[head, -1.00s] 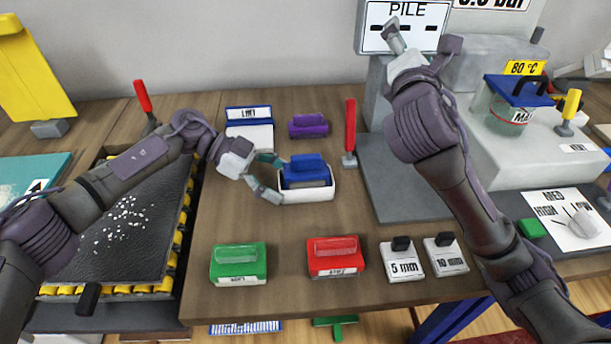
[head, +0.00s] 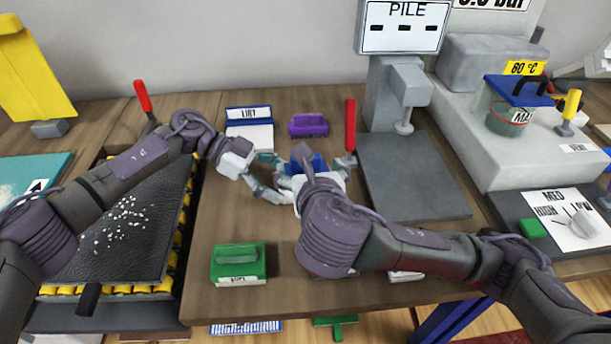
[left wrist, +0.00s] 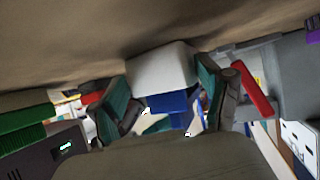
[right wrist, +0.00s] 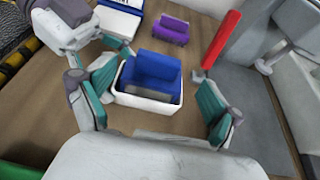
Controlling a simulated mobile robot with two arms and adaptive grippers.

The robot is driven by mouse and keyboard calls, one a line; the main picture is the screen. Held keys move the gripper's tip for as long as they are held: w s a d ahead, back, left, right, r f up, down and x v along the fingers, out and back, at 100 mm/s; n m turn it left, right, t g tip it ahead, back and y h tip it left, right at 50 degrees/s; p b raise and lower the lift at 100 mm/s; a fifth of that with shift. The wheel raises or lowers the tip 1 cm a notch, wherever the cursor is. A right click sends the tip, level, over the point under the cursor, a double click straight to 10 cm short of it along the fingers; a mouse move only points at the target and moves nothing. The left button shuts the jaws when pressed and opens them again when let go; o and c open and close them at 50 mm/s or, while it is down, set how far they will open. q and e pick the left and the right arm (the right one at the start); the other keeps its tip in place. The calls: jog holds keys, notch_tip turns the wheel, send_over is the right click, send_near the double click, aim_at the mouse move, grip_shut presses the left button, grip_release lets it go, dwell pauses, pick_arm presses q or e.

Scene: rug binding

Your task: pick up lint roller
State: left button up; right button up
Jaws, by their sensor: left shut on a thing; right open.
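A blue block with a raised grip (right wrist: 153,72) sits in a small white tray (right wrist: 145,101) on the wooden table. I cannot tell for sure that this is the lint roller. My left gripper (head: 277,178) is shut on the tray's left side; the left wrist view also shows the white tray (left wrist: 160,68) between its fingers. My right gripper (right wrist: 160,118) is open above the tray, with one teal finger at its left and one at its right. In the head view the right arm hides much of the tray and block (head: 318,163).
A blue-and-white box labelled like LINT (head: 249,117) and a purple block (head: 308,125) lie behind. A red upright lever (head: 350,125) stands close right, beside the grey pile gauge (head: 410,185).

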jog(key=x, duration=0.6)
jog(key=shift+s+f, duration=0.1)
jog(key=shift+f, duration=0.05)
jog(key=c, duration=1.4)
notch_tip(320, 180, up, 10)
jog(key=shift+r, duration=0.1)
pick_arm(q)
jog(key=o, duration=0.8)
